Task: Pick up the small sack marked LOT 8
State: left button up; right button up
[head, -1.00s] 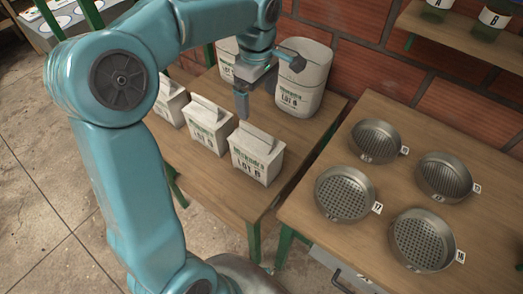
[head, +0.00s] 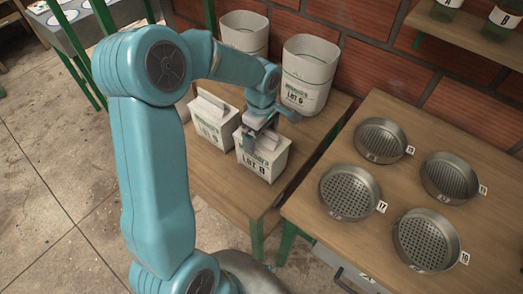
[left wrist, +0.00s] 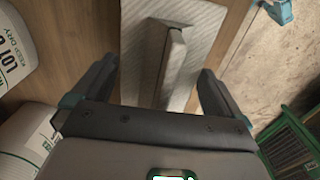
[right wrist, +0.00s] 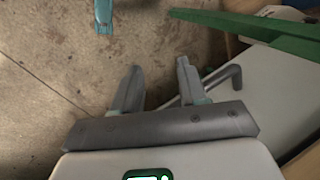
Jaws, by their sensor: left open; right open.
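The small white sack marked LOT 8 (head: 260,162) stands upright on a low wooden table, at its front right corner in the head view. Its raised top fold shows in the left wrist view (left wrist: 175,60). My left gripper (head: 262,137) is over the top of this sack, pointing down and partly hiding it. In the left wrist view my left gripper (left wrist: 158,70) is open, with the fold between its fingers and space on both sides. My right gripper (right wrist: 159,66) is open and empty, away from the sack, over the floor beside a pale cabinet.
Another small sack (head: 212,122) stands left of LOT 8. Large sacks (head: 305,88) (head: 243,33) stand behind, against a brick wall. A second wooden table (head: 300,207) on the right holds several round metal sieves. A bent handle (right wrist: 225,76) is near my right gripper.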

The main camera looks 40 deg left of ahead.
pick_arm(q)
jog(key=shift+f, duration=0.1)
jog(key=shift+c, duration=0.3)
jog(key=c, duration=1.5)
jog(key=shift+c, duration=1.1)
